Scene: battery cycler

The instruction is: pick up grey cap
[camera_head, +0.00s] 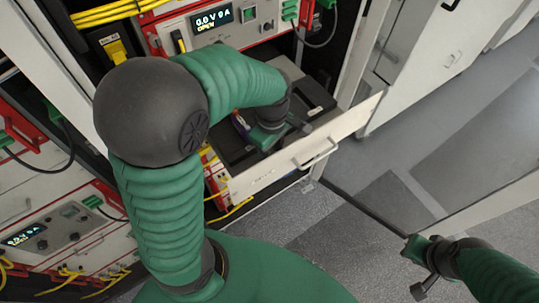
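I cannot make out a grey cap; it may be hidden behind my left arm and gripper. My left gripper (272,132) reaches into an open drawer, over the dark box inside. Its fingers are small and partly hidden, so I cannot tell whether they are open or shut or hold something. A small blue and red thing (240,121) shows just left of this gripper. My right gripper (416,269) is low at the right, over the floor and away from the drawer. Its fingers are apart and nothing shows between them.
The drawer's white front panel (272,165) sticks out from the rack and has a white handle (316,154). A cycler unit with a lit display (212,19) is above it. Yellow cables (104,13) run at the upper left. Grey floor (330,245) lies clear ahead.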

